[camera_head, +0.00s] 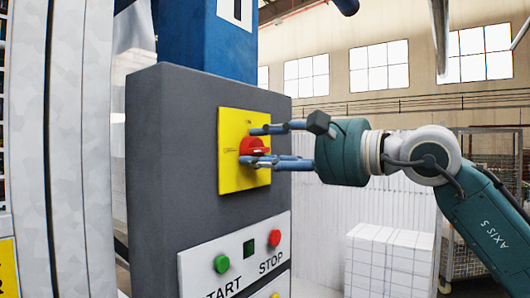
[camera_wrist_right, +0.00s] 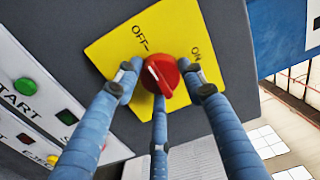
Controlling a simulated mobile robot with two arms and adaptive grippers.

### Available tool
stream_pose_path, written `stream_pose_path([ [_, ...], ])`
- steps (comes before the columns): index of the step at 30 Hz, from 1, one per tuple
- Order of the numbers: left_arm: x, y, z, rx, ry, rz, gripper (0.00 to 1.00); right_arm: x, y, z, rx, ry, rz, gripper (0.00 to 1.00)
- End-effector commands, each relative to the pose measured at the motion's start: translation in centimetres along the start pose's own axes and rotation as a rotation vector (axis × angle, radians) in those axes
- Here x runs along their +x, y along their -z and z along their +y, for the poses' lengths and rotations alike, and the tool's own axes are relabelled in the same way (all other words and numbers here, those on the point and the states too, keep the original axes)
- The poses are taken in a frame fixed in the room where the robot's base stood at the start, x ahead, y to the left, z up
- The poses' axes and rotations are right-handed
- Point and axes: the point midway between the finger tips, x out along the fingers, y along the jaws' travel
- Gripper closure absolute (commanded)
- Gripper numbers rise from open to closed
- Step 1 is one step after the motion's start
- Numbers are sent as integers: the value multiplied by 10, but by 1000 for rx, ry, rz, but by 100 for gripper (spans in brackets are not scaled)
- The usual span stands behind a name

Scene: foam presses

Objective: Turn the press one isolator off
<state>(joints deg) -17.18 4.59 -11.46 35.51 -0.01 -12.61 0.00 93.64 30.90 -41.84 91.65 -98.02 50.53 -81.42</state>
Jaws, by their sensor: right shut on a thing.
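The press one isolator is a red rotary knob (camera_head: 253,146) on a yellow plate (camera_head: 229,165), on the grey control box. My right gripper (camera_head: 264,146) has its blue fingers around the knob and is shut on it. In the right wrist view the knob (camera_wrist_right: 162,73) sits between the fingers (camera_wrist_right: 160,92). The plate (camera_wrist_right: 116,50) there reads OFF above the knob to the left and ON to the right. A white mark on the knob's face points up-left, roughly to the OFF side. My left gripper is not in view.
Below the isolator, a white panel has a green START button (camera_head: 222,264) and a red STOP button (camera_head: 275,238). A blue column (camera_head: 205,40) rises above the grey box (camera_head: 165,150). A stack of white blocks (camera_head: 390,258) stands behind my right arm.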

Motion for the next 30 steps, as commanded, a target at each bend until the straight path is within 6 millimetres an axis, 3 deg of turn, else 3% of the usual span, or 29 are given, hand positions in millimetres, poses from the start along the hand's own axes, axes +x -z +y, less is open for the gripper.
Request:
stream_pose_path([
  [6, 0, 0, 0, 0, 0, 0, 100, 0, -4, -1, -4, 1, -8, 86],
  [7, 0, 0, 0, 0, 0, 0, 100, 0, -4, -1, -4, 1, -8, 58],
  [10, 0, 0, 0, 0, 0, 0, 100, 1, -4, 0, -3, 0, -7, 41],
  [21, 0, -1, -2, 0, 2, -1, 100, -6, -1, 1, 0, -2, -2, 41],
  [30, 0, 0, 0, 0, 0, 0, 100, -62, -2, 0, -3, -1, 0, 41],
])
